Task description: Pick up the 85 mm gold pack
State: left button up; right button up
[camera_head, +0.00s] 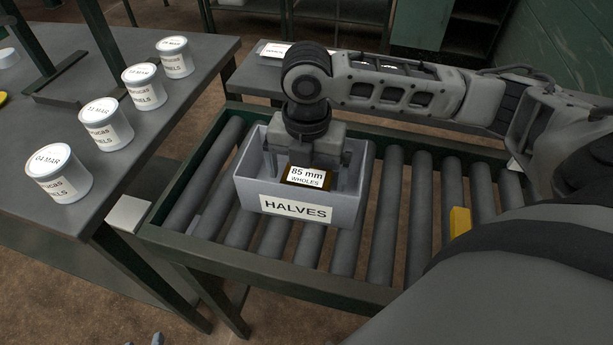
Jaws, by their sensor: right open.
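The gold pack (307,177) has a white label reading "85 mm WHOLES". It sits inside a grey bin (257,192) whose front label reads "HALVES". My right gripper (309,170) points down into the bin, directly over the pack. It is open, with one finger at each side of the pack. I cannot tell whether the fingers touch it. The gripper body hides the pack's rear part. My left gripper does not show.
The bin rests on a roller conveyor (386,220) with a green frame. A yellow block (460,221) lies on the rollers to the right. Several labelled white tins (59,173) stand on the dark table (110,190) at left. Bare rollers flank the bin.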

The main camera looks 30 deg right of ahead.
jog(key=shift+f, duration=0.95)
jog(key=shift+c, duration=0.3)
jog(key=c, duration=1)
